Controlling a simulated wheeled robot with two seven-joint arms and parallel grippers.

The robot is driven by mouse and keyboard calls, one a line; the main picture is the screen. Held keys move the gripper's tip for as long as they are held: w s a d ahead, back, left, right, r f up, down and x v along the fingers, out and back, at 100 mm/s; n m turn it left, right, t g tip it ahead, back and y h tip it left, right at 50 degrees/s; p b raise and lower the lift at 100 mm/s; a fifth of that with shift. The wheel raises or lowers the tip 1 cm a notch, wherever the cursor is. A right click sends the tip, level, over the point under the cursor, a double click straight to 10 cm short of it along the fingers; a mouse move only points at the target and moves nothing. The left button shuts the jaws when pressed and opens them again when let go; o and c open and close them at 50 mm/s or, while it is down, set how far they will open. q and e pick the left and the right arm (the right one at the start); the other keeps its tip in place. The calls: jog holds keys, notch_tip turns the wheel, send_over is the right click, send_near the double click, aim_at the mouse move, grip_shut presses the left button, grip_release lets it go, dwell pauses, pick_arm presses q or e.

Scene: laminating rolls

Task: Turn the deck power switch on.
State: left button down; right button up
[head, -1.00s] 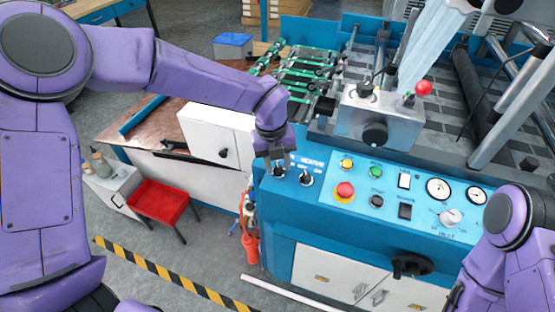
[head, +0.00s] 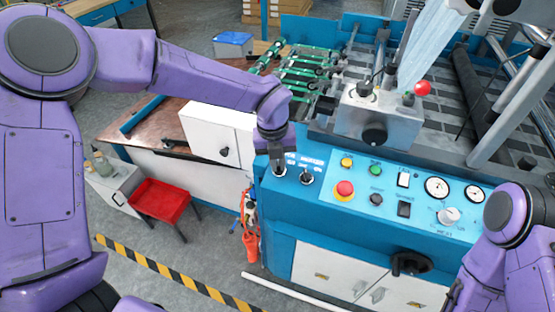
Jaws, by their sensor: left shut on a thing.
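My left gripper (head: 278,166) points down at the left end of the blue control panel (head: 325,210). Its fingers are shut on the left black rotary switch (head: 279,171), which they mostly cover. The small lettering beside this switch is too blurred to read fully, and its knob's turned position cannot be told. A second black rotary switch (head: 306,177) stands just to the right, apart from the fingers. My right arm shows at the lower right edge; its gripper is out of view.
To the right on the panel are a yellow button (head: 347,161), a red mushroom button (head: 344,190), a green button (head: 376,170) and gauges (head: 437,187). A metal box with a black knob (head: 374,136) stands behind. A white cabinet (head: 220,133) lies left of the gripper.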

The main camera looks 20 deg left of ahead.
pick_arm(q)
jog(key=m+y+p, duration=0.1)
jog(key=m+p, duration=0.2)
jog(key=m, duration=0.3)
jog(key=shift+s+d+p, duration=0.1)
jog(key=shift+s+p, duration=0.05)
jog(key=shift+p, duration=0.15)
jog(key=m+p, duration=0.2)
jog(key=m, duration=0.1)
jog(key=shift+f+y, duration=0.15)
jog(key=shift+y, duration=0.15)
jog(key=shift+f+m+p, duration=0.1)
jog(key=shift+m+p, duration=0.3)
jog(key=shift+m, duration=0.4)
jog(key=shift+s, duration=0.1)
jog(key=shift+f, duration=0.1)
